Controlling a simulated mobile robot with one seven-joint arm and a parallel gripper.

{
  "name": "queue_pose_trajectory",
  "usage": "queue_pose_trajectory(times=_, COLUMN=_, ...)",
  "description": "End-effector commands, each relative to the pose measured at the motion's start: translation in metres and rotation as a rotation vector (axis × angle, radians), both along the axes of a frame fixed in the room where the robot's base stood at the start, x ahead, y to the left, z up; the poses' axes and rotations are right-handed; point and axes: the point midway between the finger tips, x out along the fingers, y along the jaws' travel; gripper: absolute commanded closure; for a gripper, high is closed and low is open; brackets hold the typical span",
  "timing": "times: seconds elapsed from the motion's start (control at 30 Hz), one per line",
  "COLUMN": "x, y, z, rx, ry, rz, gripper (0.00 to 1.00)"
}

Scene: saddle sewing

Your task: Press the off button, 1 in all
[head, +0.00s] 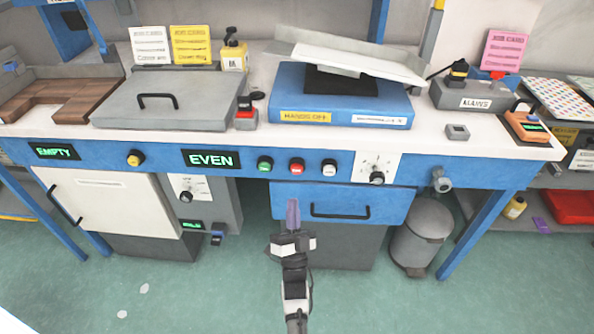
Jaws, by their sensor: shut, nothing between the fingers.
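Three round buttons sit in a row on the blue front panel (350,165) of the bench: a green button (265,164), a red button (297,166) and a white button (329,168). Their markings are too small to read, so I cannot tell which is the off button. A yellow button (135,158) sits further left on the panel. My gripper (293,213) is shut and empty, with its purple fingertips close together. In the picture it is below the red button, in front of the blue drawer, apart from the buttons.
A green-lit display reads "EVEN" (211,160), another "EMPTY" (56,152). A white dial plate (376,168) is right of the buttons. The drawer handle (340,211) sticks out beside my gripper. A grey bin (422,236) stands below right. A grey lidded box (170,95) is on the bench.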

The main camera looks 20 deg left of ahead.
Motion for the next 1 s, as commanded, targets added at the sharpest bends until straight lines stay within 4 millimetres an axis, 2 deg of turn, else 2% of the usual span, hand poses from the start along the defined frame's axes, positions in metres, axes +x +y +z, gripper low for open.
queue_pose_trajectory(times=0.6, x=0.072, y=0.021, z=-0.003, rx=0.000, ry=-0.002, rz=-0.001, gripper=1.00)
queue_pose_trajectory(times=1.0, x=0.082, y=0.024, z=0.000, rx=0.000, ry=0.000, rz=0.000, gripper=1.00)
